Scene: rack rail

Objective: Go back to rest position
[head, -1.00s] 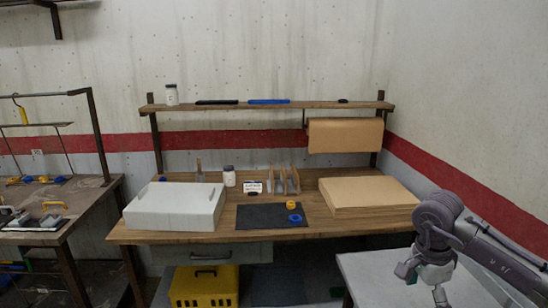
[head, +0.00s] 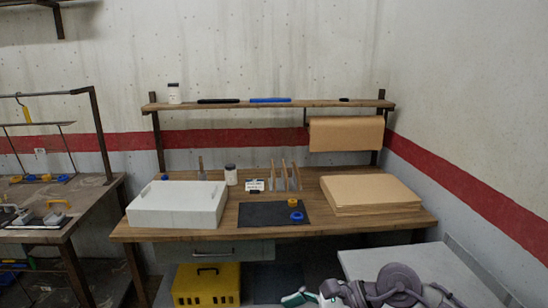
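Part of my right arm, with grey-purple joints, lies low at the bottom right edge of the head view, in front of the pale grey side table (head: 390,262). White and teal parts show at its left end, cut off by the bottom edge. I cannot make out any gripper fingers there. My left arm and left gripper do not clearly show in the view. No held object can be made out.
A wooden workbench (head: 335,228) carries a white box (head: 178,207), a dark mat (head: 262,213), two tape rolls (head: 296,216), a brown cardboard stack (head: 370,193) and a jar (head: 231,175). A yellow crate (head: 206,286) sits beneath. Another bench (head: 92,193) stands left.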

